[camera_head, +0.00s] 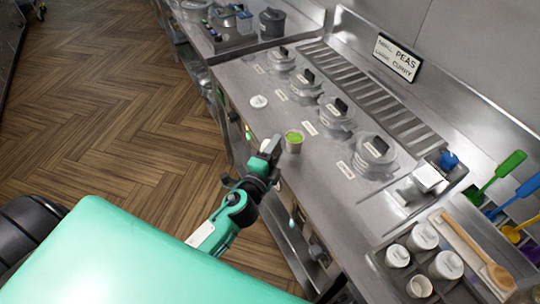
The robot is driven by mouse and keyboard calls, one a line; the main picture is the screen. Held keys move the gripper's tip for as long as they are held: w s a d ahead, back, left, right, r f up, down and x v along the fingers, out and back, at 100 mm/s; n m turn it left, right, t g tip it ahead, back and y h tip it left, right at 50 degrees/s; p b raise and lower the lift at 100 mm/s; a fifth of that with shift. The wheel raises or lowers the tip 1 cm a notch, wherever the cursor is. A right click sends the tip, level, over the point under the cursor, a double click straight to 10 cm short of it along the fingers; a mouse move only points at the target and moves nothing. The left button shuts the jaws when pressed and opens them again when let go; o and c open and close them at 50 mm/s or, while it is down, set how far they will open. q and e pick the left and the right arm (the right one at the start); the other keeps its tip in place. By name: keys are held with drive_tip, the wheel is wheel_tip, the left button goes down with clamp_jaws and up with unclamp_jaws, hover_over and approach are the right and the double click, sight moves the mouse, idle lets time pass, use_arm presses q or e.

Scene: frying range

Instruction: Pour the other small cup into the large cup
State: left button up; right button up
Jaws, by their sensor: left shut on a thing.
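My left gripper (270,152) is over the front part of the steel counter and shut on a small cup (294,146) with bright green contents. The cup looks upright at the fingertips; whether it touches the counter is hard to tell. White cups (424,237) stand in a rack at the lower right; I cannot tell which is the large cup. My right gripper is out of view.
Several lidded pots (376,150) are sunk in the steel counter (236,84). A white disc (259,101) lies near its front edge. Wooden floor (110,110) is clear at left.

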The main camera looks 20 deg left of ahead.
use_arm(q)
drive_tip(key=w+n, duration=0.4)
drive_tip(key=w+n+p, duration=0.1)
drive_tip(key=w+n, duration=0.3)
drive_tip(key=w+n+g+p, duration=0.1)
drive_tip(key=w+n, duration=0.3)
drive_tip(key=shift+w+a+f+n+h, duration=0.1)
drive_tip(key=shift+w+a+n+h, duration=0.1)
drive_tip(key=shift+a+n+h, duration=0.15)
drive_tip(key=n+p, duration=0.1)
drive_tip(key=n, duration=0.2)
drive_tip(key=shift+f, duration=0.15)
drive_tip(key=shift+r+n+p, duration=0.4)
drive_tip(key=shift+n+p, duration=0.05)
drive_tip(key=shift+p, duration=0.15)
drive_tip(key=shift+r+p, duration=0.75)
drive_tip(key=shift+r, duration=0.15)
